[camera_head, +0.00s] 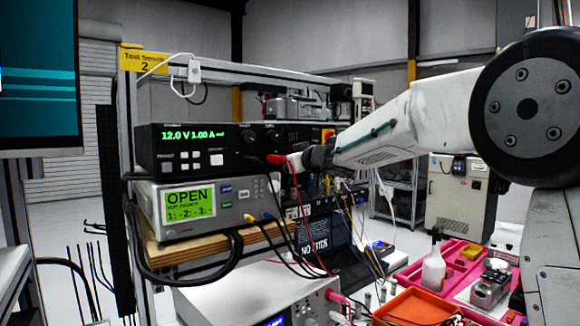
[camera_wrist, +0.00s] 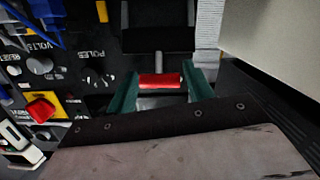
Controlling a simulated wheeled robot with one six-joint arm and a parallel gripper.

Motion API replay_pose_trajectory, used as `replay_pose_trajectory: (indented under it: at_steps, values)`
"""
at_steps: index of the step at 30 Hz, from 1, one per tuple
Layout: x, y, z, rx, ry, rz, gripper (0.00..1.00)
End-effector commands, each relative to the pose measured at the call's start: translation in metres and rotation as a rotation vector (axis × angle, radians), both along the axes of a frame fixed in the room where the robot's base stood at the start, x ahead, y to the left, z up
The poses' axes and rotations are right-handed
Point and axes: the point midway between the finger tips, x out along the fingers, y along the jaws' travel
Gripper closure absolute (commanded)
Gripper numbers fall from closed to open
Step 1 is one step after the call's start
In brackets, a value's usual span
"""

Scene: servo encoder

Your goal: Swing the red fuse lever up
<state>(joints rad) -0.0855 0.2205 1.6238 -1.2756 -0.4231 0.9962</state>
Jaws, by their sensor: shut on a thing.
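In the wrist view, the red fuse lever (camera_wrist: 160,80) shows as a short red bar with a pale stem running to a black block. My gripper (camera_wrist: 162,84) has its two green fingers at either end of the red bar and is shut on it. In the head view, my arm reaches in from the right and my gripper (camera_head: 318,157) is at the right side of the stacked instruments. The lever cannot be made out clearly there, and the fingertips are hard to see.
A panel at left in the wrist view carries dials and a red knob (camera_wrist: 40,109) on a yellow plate. In the head view, a power supply (camera_head: 205,160) sits on a meter (camera_head: 190,208). Cables hang below my gripper. An orange tray (camera_head: 415,308) lies lower right.

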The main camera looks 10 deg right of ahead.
Motion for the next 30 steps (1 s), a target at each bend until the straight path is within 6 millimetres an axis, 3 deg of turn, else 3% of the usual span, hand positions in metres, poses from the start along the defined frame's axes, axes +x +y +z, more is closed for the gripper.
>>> replay_pose_trajectory:
  at_steps: [23, 24, 26, 30]
  values:
    - [0.0074, 0.0031, 0.0058, 0.002, -0.003, -0.001, 0.9]
    - [0.0074, 0.003, 0.0057, 0.002, -0.003, -0.001, 0.41]
    - [0.0073, 0.003, 0.0054, 0.001, -0.002, -0.002, 0.3]
    - [0.0073, 0.0033, 0.0047, 0.0, -0.001, -0.001, 0.3]
